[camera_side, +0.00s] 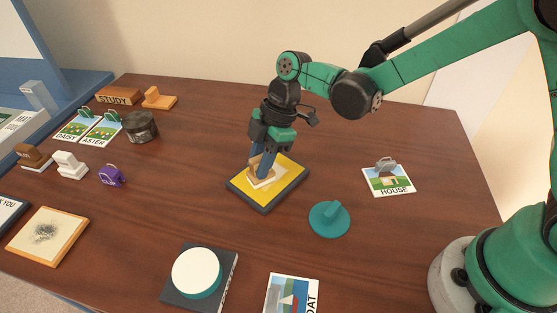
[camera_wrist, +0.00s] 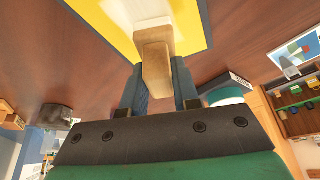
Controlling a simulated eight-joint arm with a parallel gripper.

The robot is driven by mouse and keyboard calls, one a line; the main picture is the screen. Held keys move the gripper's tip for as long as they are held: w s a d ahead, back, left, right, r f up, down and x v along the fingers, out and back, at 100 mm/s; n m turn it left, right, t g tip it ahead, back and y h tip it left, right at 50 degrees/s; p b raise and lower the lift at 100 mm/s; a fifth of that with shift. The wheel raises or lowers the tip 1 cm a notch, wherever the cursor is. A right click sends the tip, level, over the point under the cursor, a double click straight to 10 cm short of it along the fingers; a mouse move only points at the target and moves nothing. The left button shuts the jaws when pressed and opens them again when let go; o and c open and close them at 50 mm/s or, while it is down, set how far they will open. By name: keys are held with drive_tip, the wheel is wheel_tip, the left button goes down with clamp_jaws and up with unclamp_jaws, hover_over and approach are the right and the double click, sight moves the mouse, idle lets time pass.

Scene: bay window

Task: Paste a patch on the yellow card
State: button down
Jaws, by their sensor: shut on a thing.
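The yellow card (camera_side: 289,174) lies on a dark board near the middle of the table; its yellow surface also shows in the wrist view (camera_wrist: 197,28). My gripper (camera_side: 263,168) is over the card, its blue fingers shut on a wooden block (camera_wrist: 155,62). A white patch (camera_side: 263,183) is under the block, at the card's middle; it also shows in the wrist view (camera_wrist: 150,9). I cannot tell whether the patch touches the card. The fingers hide part of the block and card in the side view.
A teal disc with a handle (camera_side: 330,219) lies right of the card. A round white-topped pad (camera_side: 197,270) sits on a dark base in front. HOUSE (camera_side: 390,184) and boat (camera_side: 290,296) cards lie nearby. Blocks, cards and a dark round pot (camera_side: 140,128) stand at left.

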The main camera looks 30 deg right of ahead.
drive_tip(key=shift+s+a, duration=0.25)
drive_tip(key=shift+a, duration=0.55)
drive_tip(key=shift+a+r, duration=0.1)
drive_tip(key=shift+a, duration=0.05)
drive_tip(key=shift+r, duration=3.9)
drive_tip(key=shift+f, duration=0.2)
